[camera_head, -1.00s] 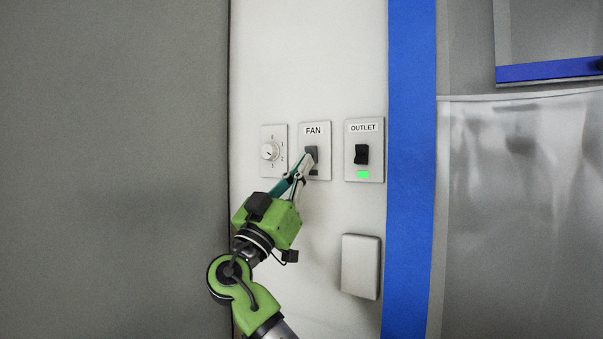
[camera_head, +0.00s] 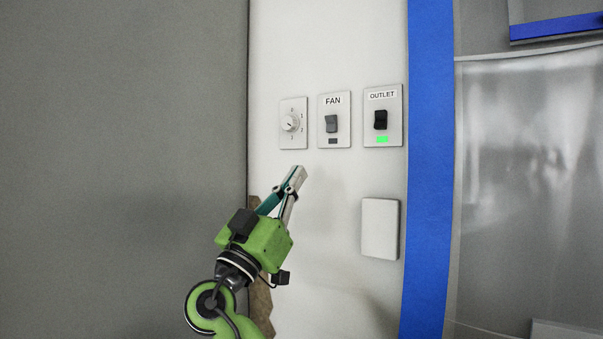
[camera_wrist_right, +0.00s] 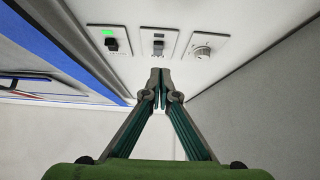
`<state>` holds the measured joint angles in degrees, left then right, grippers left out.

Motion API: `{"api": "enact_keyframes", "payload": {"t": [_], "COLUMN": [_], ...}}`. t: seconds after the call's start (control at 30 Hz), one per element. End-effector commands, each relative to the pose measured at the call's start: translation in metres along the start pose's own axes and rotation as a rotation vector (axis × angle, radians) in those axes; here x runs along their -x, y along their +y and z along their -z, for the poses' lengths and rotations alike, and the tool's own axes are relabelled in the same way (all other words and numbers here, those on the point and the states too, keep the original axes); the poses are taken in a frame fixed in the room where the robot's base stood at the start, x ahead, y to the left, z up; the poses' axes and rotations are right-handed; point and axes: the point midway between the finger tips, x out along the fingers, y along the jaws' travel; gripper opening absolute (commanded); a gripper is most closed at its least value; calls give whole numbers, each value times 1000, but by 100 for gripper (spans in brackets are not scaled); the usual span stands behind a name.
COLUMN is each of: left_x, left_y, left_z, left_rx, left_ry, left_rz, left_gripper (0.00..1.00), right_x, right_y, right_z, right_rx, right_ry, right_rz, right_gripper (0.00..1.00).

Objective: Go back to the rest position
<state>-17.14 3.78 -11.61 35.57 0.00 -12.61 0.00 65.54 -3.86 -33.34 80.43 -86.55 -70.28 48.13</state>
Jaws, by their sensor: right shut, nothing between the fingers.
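My right gripper (camera_head: 301,172) is shut and empty. In the head view it is in front of the white wall, below and left of the FAN switch (camera_head: 331,123), and appears apart from it. In the right wrist view its fingertips (camera_wrist_right: 160,73) are together, and the FAN switch (camera_wrist_right: 158,46) is just beyond them. The small indicator under the FAN switch is dark. My left gripper is not in view.
A round dial (camera_head: 290,123) is left of the FAN switch. The OUTLET switch (camera_head: 381,119) with a lit green light is to the right. A blank cover (camera_head: 380,228) is below. A grey panel (camera_head: 120,170) fills the left; a blue strip (camera_head: 428,170) stands right.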

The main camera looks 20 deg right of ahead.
Motion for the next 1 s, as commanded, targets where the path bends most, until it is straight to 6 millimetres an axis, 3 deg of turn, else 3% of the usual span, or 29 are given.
{"api": "enact_keyframes", "payload": {"t": [0.4,0.47,0.53,0.67,0.77,0.9,1.0], "left_x": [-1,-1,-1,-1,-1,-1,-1], "left_y": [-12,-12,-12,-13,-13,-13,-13], "left_z": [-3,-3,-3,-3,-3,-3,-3], "left_rx": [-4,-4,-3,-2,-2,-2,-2], "left_ry": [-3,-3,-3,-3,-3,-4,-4], "left_rz": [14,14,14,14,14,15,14], "left_gripper": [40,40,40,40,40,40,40], "right_x": [4,6,11,37,71,131,181], "right_y": [0,-1,-2,-5,-2,12,28], "right_z": [-2,-10,-30,-100,-169,-258,-314], "right_rx": [1,4,12,47,84,139,180], "right_ry": [-3,-17,-59,-211,-367,-586,-738], "right_rz": [1,7,25,91,161,266,345], "right_gripper": [0,0,0,0,0,0,0]}}
